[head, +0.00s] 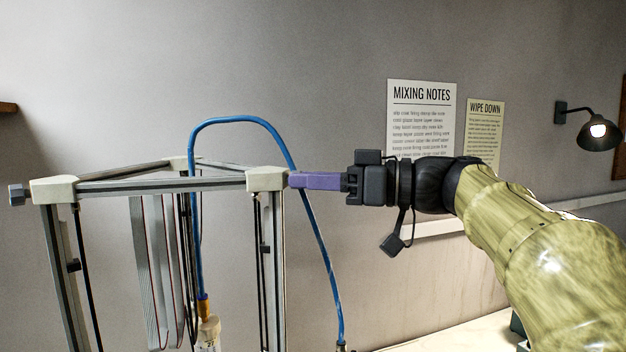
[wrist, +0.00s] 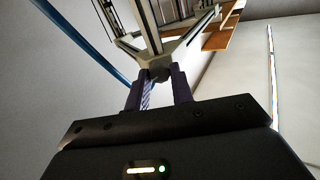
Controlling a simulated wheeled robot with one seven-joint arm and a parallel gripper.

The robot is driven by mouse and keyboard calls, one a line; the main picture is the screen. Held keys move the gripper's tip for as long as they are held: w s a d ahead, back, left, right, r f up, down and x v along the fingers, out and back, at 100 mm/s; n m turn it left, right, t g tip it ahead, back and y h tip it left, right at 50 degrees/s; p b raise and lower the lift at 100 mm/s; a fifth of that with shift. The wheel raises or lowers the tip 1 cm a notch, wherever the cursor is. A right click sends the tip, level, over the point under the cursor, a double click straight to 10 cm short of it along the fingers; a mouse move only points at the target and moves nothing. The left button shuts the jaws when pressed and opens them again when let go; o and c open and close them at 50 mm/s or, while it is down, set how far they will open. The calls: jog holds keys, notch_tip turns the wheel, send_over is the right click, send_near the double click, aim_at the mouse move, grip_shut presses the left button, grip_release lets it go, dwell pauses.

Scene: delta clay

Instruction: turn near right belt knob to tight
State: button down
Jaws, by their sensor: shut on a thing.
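The clay printer's frame (head: 160,184) stands at the left of the head view, with pale corner blocks joined by grey rails. My gripper (head: 298,180) comes in level from the right, its purple fingers against the near right corner block (head: 267,179). In the wrist view, my gripper (wrist: 158,84) is shut on the near right belt knob (wrist: 159,74), a small grey piece at the corner block. The fingers hide this knob in the head view. Its turn angle cannot be told.
Another grey knob (head: 17,194) sticks out at the left corner. A blue hose (head: 240,121) arches over the frame and drops behind my fingers. Grey ribbon cables (head: 150,270) hang inside the frame. Two notices (head: 421,118) and a lamp (head: 598,130) are on the wall.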

jog(key=shift+m, duration=0.4)
jog(key=shift+w+m+g+b, duration=0.1)
jog(key=shift+m+g+b, duration=0.4)
jog(key=shift+m, duration=7.1)
jog(key=c, duration=1.2)
grip_release()
jog(key=shift+d, duration=0.15)
